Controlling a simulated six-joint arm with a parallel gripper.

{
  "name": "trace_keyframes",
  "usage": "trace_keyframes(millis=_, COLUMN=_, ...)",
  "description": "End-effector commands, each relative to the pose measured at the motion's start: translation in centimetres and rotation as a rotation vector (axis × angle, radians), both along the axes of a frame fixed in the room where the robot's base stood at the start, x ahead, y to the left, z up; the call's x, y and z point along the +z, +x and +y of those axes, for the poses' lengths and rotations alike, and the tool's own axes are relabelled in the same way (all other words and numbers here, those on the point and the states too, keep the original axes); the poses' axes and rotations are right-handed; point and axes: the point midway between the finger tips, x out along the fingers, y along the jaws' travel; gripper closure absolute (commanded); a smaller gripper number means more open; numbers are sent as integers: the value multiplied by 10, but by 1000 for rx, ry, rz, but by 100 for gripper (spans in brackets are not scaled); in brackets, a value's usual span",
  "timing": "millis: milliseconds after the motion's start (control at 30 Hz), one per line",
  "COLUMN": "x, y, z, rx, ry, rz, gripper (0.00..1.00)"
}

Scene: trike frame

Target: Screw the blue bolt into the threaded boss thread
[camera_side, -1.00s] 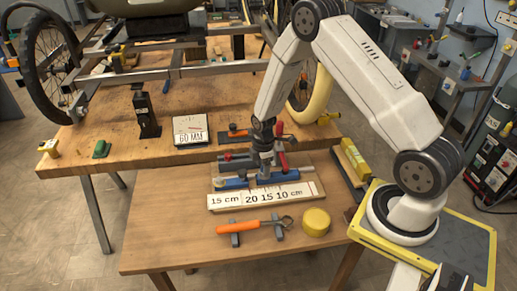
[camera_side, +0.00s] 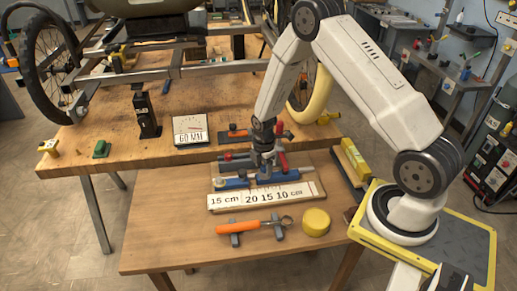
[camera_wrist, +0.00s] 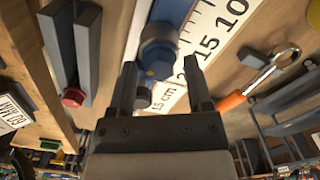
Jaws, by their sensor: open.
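My gripper (camera_wrist: 160,66) is open, its two dark fingers apart. A blue hex-headed piece (camera_wrist: 158,58), which looks like the blue bolt, shows between and just beyond the fingertips at the end of a blue bar (camera_wrist: 172,11). I cannot tell whether the fingers touch it. A small grey round part (camera_wrist: 142,98) lies nearer the palm. In the side view my gripper (camera_side: 266,158) is low over the blue fixture (camera_side: 237,182) on the front table. The bolt is too small to make out there, and I cannot pick out the threaded boss in either view.
A ruler board (camera_side: 262,197) lies in front of the fixture. A red-headed part (camera_wrist: 73,97) sits near dark bars. The front table's left side is clear.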

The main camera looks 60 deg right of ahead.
Motion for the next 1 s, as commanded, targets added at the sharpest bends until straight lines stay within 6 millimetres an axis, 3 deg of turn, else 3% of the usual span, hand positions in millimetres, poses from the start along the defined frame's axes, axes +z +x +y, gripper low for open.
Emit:
trace_keyframes(millis=267, x=0, y=0, z=0, rx=25, ry=0, rz=0, gripper=36)
trace_keyframes(millis=400, x=0, y=0, z=0, rx=24, ry=0, rz=0, gripper=80)
trace_keyframes(millis=433, x=0, y=0, z=0, rx=24, ry=0, rz=0, gripper=87)
trace_keyframes(millis=1000, x=0, y=1, z=0, rx=-128, ry=0, rz=0, gripper=88)
